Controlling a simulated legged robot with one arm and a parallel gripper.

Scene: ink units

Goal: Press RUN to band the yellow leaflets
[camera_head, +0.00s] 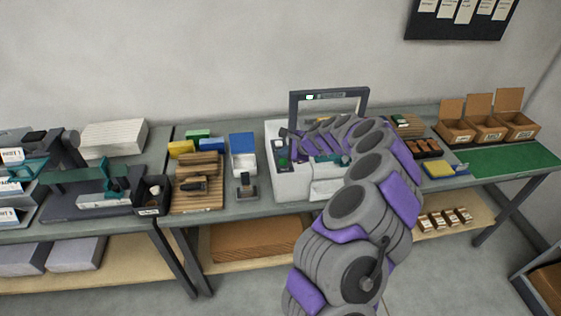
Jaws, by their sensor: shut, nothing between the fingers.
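The white banding machine (292,187) stands on the middle table, with a dark upright frame (292,106) at its back. Its dark control panel (282,150) on the left side carries a green round button (283,162); I cannot read any label. My gripper (285,133) is shut and empty over the upper part of this panel, above the green button. I cannot tell whether it touches the panel. A yellow stack (437,170), possibly the leaflets, lies on a blue holder to the right. My arm hides much of the machine's middle and right.
Brown boxes (487,130) and a green mat (510,160) occupy the right. Wall space above the machine is clear.

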